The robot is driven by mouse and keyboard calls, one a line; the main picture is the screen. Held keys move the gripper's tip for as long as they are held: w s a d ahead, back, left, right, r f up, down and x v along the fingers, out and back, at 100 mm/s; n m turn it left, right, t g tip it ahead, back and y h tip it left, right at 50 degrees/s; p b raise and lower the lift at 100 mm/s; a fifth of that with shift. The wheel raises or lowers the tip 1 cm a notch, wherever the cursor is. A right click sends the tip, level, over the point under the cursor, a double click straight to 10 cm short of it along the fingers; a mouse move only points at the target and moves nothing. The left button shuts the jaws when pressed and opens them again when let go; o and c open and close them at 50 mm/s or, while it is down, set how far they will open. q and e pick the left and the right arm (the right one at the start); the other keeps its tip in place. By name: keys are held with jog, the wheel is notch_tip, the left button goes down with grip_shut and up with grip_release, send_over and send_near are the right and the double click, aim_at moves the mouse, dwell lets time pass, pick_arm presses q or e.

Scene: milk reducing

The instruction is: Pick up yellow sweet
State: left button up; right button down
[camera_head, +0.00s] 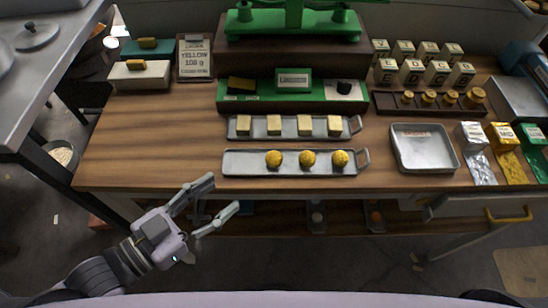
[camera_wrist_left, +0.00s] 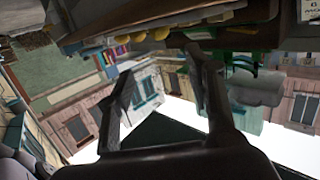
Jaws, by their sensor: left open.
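Three round yellow sweets (camera_head: 308,158) sit in a row on the front metal tray (camera_head: 240,163) on the wooden table. Several square yellow pieces (camera_head: 274,125) stand in a row on the metal tray behind (camera_head: 353,125). My left gripper (camera_head: 222,194) is open and empty, in front of the table's front edge, to the left of and nearer than the sweets. Its two fingers also show spread apart in the left wrist view (camera_wrist_left: 160,65), with nothing between them. My right gripper is not in view.
Silver and gold packets (camera_head: 506,152) lie at the far right. A green scale (camera_head: 292,20) stands at the back. The table's left front (camera_head: 150,150) is clear. A grey counter (camera_head: 50,60) stands at the left.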

pick_arm(q)
send_near(269, 160)
jog(key=x, duration=0.3)
jog(key=shift+r, duration=0.25)
jog(key=shift+w+d+f, duration=0.15)
jog(key=shift+w+d, duration=0.2)
jog(key=shift+d, duration=0.05)
jog(key=p+x, duration=0.1)
jog(key=x, duration=0.3)
jog(key=shift+w+d+f+p, duration=0.2)
jog(key=shift+w+p, duration=0.1)
jog(key=shift+p, duration=0.1)
jog(key=shift+w+d+f, duration=0.1)
jog(key=shift+w+d, duration=0.05)
jog(key=shift+d, duration=0.05)
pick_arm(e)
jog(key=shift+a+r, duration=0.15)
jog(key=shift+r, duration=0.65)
pick_arm(q)
jog(key=shift+c, duration=0.3)
jog(key=c, duration=0.8)
jog(key=shift+c, duration=0.4)
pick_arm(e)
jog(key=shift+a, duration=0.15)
